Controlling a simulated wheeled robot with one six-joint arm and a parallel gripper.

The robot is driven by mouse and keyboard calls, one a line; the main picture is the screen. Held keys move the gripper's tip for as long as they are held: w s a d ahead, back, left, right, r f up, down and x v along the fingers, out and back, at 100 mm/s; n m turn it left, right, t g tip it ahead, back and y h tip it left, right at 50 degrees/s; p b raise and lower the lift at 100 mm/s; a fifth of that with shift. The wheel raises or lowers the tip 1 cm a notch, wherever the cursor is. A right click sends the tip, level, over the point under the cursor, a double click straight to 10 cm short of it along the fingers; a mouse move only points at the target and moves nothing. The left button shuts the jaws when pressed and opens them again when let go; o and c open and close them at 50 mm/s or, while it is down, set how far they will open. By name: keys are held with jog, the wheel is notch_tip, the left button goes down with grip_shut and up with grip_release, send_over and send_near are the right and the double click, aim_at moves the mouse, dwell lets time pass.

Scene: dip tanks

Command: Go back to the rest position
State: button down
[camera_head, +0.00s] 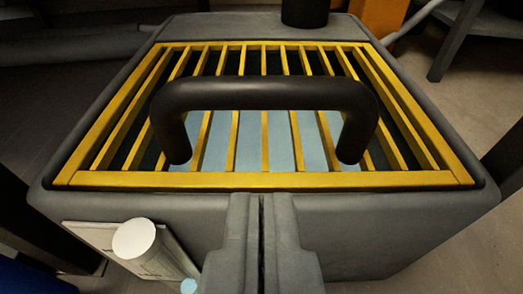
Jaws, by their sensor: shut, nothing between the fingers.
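My gripper (261,205) shows at the bottom centre of the view. Its two grey fingers are shut together with only a thin dark line between them, and nothing is held. Ahead of it is a grey dip tank (400,222) with a yellow slatted grate (262,181) over its top. A thick black handle (264,94) arches over the grate. The fingertips appear in front of the tank's near wall, below the grate's front edge. I cannot tell whether they touch the wall.
A grey table leg (455,42) is at the upper right. Bare floor shows at right.

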jog(key=w+r+t, duration=0.1)
jog(key=w+r, duration=0.2)
jog(key=r, duration=1.5)
jog(key=w+r, duration=0.3)
jog(key=r, duration=1.6)
jog(key=s+r, duration=0.3)
jog(key=r, duration=0.9)
jog(key=s+r+t, duration=0.2)
jog(key=s+r, duration=2.3)
jog(key=r, duration=0.3)
jog(key=s+r, duration=0.4)
jog(key=s, duration=0.7)
jog(key=shift+s+d, duration=0.4)
jog(key=shift+d, duration=0.05)
